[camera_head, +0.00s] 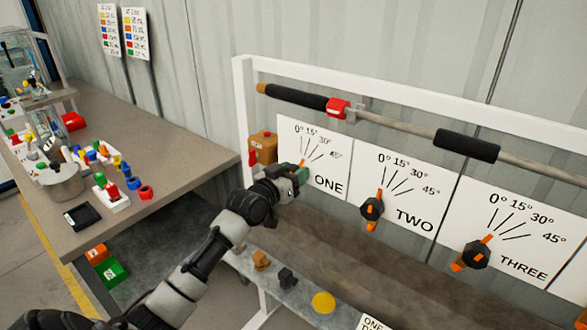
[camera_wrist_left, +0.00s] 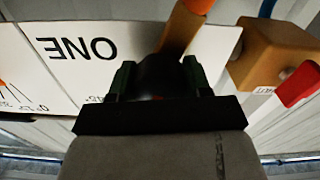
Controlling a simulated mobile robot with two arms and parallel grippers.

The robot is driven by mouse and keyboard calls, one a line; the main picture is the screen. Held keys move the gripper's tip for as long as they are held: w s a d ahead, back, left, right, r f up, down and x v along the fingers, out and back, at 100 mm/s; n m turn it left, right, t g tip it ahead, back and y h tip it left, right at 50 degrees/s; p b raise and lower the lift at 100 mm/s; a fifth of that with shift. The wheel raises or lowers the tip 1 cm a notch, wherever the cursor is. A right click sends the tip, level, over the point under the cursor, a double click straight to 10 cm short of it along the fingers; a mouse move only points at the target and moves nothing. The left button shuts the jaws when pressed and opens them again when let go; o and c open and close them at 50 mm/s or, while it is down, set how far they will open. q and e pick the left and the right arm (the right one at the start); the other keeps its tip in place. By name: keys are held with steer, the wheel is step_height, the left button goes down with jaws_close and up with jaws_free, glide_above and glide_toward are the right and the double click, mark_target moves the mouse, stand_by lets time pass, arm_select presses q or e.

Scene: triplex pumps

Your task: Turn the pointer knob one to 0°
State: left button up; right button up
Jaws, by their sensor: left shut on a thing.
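Panel ONE (camera_head: 328,172) is white, with 0°, 15°, 30° and 45° marks. My left gripper (camera_head: 299,175) is at its lower left and shut on knob one, which it mostly hides in the head view. A small orange tip (camera_head: 302,162) shows just above the fingers, below the marks; its exact angle is unclear. In the left wrist view, the green fingers (camera_wrist_left: 158,82) stand on both sides of the dark knob (camera_wrist_left: 158,70). An orange bar (camera_wrist_left: 184,28) extends from it toward the picture's top. My right gripper is not in view.
Knob two (camera_head: 372,209) and knob three (camera_head: 474,254) stand on panels to the right. An orange-brown box with a red part (camera_head: 262,147) is close left of the gripper. A rail with black grips (camera_head: 467,145) runs above. A cluttered table (camera_head: 160,165) stands left.

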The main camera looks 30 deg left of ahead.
arm_select(q)
steer(key=n+p, duration=0.2)
steer(key=n, duration=0.3)
steer(key=shift+f, duration=0.1)
steer(key=shift+f+n, duration=0.15)
steer(key=shift+n, duration=0.35)
steer(key=shift+o, duration=0.2)
steer(key=shift+f, duration=0.2)
steer(key=o, duration=1.2)
steer(key=shift+d, duration=0.1)
steer(key=shift+r, duration=0.25)
steer(key=shift+r, duration=0.1)
steer(key=s, duration=0.7)
steer(key=s+a+b, duration=0.1)
steer(key=s, duration=0.2)
steer(key=shift+s, duration=0.4)
